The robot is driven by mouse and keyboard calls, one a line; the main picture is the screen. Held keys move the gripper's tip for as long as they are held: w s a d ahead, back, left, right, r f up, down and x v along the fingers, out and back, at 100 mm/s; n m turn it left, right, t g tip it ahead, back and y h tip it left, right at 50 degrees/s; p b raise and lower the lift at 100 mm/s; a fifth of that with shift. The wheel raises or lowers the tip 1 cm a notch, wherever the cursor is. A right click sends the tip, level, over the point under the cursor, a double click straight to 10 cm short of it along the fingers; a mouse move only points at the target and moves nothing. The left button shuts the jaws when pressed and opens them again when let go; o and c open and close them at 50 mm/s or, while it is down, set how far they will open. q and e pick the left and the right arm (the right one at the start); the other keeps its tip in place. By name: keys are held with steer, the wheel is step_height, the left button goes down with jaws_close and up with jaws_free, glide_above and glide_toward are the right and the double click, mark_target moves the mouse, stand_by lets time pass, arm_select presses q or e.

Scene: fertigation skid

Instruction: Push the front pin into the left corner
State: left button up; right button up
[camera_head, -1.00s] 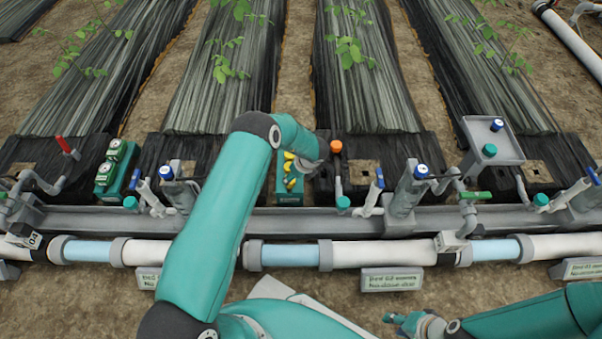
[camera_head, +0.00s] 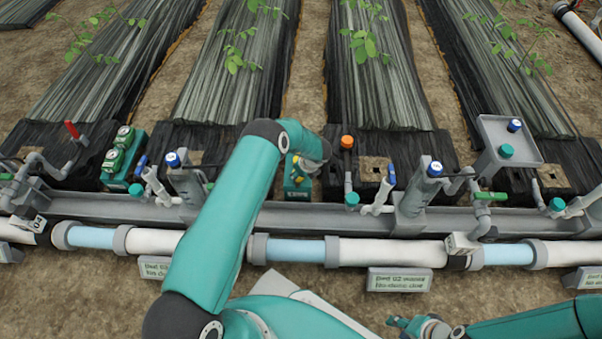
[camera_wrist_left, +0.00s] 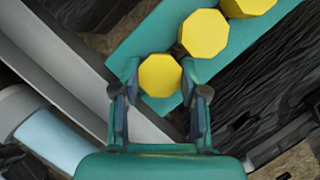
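A narrow teal block (camera_head: 290,191) stands on the dark ground behind the grey rail. It carries a row of yellow octagonal pins. In the left wrist view the block (camera_wrist_left: 152,38) runs diagonally, with the front pin (camera_wrist_left: 160,75) nearest me, a second pin (camera_wrist_left: 204,32) behind it and a third (camera_wrist_left: 248,5) cut by the top edge. My left gripper (camera_wrist_left: 160,68) has one finger on each side of the front pin; I cannot tell whether they touch it. My arm hides most pins in the head view. My right gripper (camera_head: 396,322) is low near the front, away from the block.
A post with an orange knob (camera_head: 347,142) stands just right of the block. Blue-capped valves (camera_head: 434,169) and a green twin-dial unit (camera_head: 118,158) line the grey rail (camera_head: 330,217). White and light-blue pipe (camera_head: 390,252) runs in front. Bare soil lies ahead of it.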

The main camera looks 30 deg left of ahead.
arm_select(q)
steer(key=c, duration=0.5)
steer(key=shift+r+p, duration=2.25)
steer(key=shift+r, duration=0.9)
